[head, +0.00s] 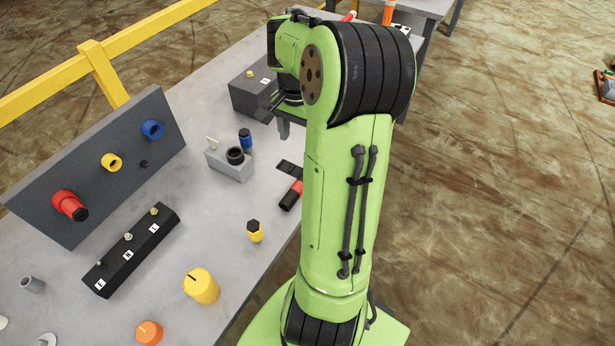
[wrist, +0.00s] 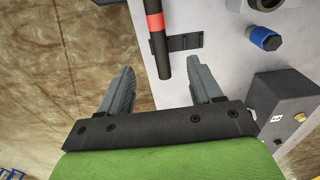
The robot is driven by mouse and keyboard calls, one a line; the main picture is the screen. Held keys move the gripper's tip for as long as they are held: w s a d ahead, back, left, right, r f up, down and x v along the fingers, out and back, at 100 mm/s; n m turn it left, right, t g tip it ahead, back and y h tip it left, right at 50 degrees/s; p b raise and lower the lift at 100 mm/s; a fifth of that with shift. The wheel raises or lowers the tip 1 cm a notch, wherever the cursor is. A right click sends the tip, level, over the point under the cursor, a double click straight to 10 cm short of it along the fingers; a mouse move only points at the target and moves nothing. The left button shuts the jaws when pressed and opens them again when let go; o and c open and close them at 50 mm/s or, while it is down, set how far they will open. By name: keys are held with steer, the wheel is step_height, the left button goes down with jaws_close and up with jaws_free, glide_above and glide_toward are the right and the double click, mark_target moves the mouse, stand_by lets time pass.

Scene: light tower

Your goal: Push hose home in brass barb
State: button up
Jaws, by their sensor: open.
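A black hose with a red band (wrist: 155,28) lies across a dark flat holder (wrist: 185,43) at the table edge. It also shows in the head view (head: 291,196), partly behind my arm. In the wrist view its lower end appears between the fingers of my gripper (wrist: 163,88), which is open and empty; I cannot tell the gap in depth. In the head view my gripper (head: 275,118) is mostly hidden by my arm. A small brass fitting, seemingly the barb, stands on a dark grey block (head: 251,98); the fitting (wrist: 300,117) shows at right in the wrist view.
A grey fixture with a black ring (head: 230,166) and a blue-capped part (head: 246,139) stand left of the hose. A black block with several fittings (head: 130,252), a tilted panel (head: 110,130) and yellow cylinders (head: 201,287) are nearby. Open floor lies right of the table.

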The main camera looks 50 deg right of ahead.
steer(key=f+b, duration=0.1)
steer(key=f, duration=0.4)
steer(key=f+b, duration=0.2)
steer(key=f, duration=0.3)
steer(key=f+b, duration=0.1)
steer(key=f, duration=0.5)
steer(key=shift+s+d+b, duration=0.25)
steer(key=shift+d+b, duration=0.05)
steer(key=shift+b, duration=0.05)
steer(key=shift+r, duration=0.1)
jaws_close()
